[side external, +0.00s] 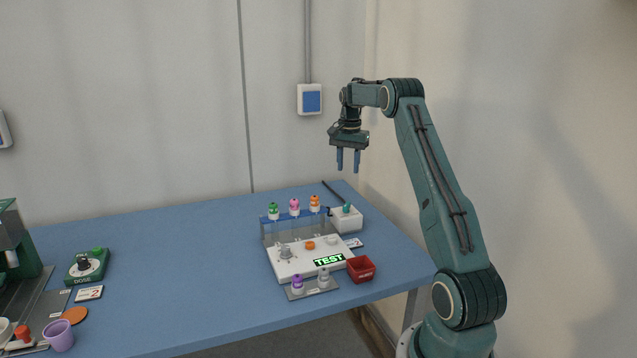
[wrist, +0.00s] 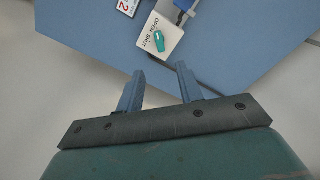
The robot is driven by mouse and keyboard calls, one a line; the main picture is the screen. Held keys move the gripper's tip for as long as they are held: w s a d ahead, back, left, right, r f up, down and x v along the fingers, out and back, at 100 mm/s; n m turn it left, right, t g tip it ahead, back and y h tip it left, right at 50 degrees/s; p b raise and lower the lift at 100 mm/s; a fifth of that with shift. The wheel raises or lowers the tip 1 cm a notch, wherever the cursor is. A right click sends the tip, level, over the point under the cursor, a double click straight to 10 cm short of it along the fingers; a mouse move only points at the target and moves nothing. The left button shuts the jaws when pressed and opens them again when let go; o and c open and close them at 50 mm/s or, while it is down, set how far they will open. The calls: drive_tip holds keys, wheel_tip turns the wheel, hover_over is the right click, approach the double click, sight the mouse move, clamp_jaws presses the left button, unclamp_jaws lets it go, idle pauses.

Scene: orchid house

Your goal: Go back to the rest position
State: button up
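My gripper (side external: 348,160) hangs high above the right end of the blue table (side external: 180,250), with its fingers pointing down. The two blue fingers are apart with nothing between them. In the wrist view my gripper (wrist: 157,82) is also open and empty, and the table edge lies below it. My arm is raised and bent, with its base at the lower right of the side view.
Below stands a white test station (side external: 285,268) with several colored-cap vials. Beside it are a white box with a green knob (side external: 346,209) and a red bin (side external: 361,268). A green dosing box (side external: 87,266) and purple cup (side external: 59,335) stand left. The air around my gripper is clear.

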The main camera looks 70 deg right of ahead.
drive_tip(key=shift+r, duration=0.65)
drive_tip(key=a+r+n+t+h, duration=0.1)
drive_tip(key=a+r+n, duration=0.45)
drive_tip(key=a, duration=0.85)
drive_tip(key=a+r+n+t, duration=0.1)
drive_tip(key=a+r+n, duration=0.2)
drive_tip(key=a+r, duration=0.8)
drive_tip(key=s+a+f+n+t, duration=0.1)
drive_tip(key=s+a+f+n, duration=0.1)
drive_tip(key=s+a, duration=0.3)
drive_tip(key=s+a+f+n+t, duration=0.1)
drive_tip(key=s+a+f+n, duration=0.2)
drive_tip(key=s+a, duration=0.3)
drive_tip(key=s+a+f+n+t+y, duration=0.1)
drive_tip(key=s+a+f+n, duration=0.2)
drive_tip(key=s+a, duration=0.3)
drive_tip(key=a+n, duration=0.1)
drive_tip(key=a, duration=0.4)
drive_tip(key=shift+s+a+f+n+t, duration=0.2)
drive_tip(key=shift+s+f+n+t, duration=0.05)
drive_tip(key=shift+n+t, duration=0.1)
